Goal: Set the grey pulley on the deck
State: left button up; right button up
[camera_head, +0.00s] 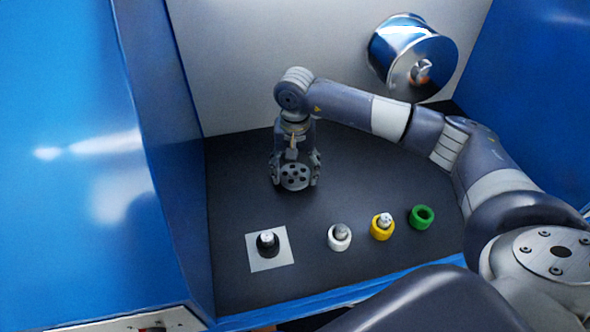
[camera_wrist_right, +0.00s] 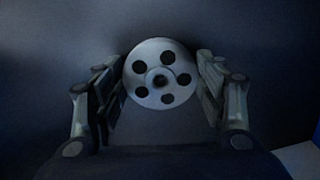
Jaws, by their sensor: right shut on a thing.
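The grey pulley (camera_head: 295,176) is a round disc with several dark holes around a central hub. It sits between the fingers of my right gripper (camera_head: 296,181), which is shut on it, at the back left of the dark deck (camera_head: 370,180). The right wrist view shows the pulley (camera_wrist_right: 160,74) face-on between both fingers (camera_wrist_right: 161,88). I cannot tell whether the pulley touches the deck or hangs just above it. My left gripper is not in either view.
In front, a black post (camera_head: 267,244) stands on a white square (camera_head: 283,260). To its right are a white ring (camera_head: 339,241) with a grey top, a yellow ring (camera_head: 381,231) with a silver top, and a green ring (camera_head: 422,217). A shiny drum (camera_head: 400,48) is on the back wall. Blue walls (camera_head: 185,170) flank the deck.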

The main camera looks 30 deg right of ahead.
jog(key=o, duration=1)
jog(key=shift+o, duration=0.8)
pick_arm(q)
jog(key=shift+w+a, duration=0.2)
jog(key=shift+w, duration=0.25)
pick_arm(e)
jog(key=shift+r+p, duration=0.15)
jog(key=shift+p, duration=0.2)
jog(key=shift+r+b, duration=0.3)
jog(key=shift+r, duration=0.05)
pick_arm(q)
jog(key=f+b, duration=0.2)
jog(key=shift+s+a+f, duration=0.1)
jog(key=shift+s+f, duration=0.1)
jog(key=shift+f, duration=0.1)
pick_arm(e)
notch_tip(320, 180, up, 11)
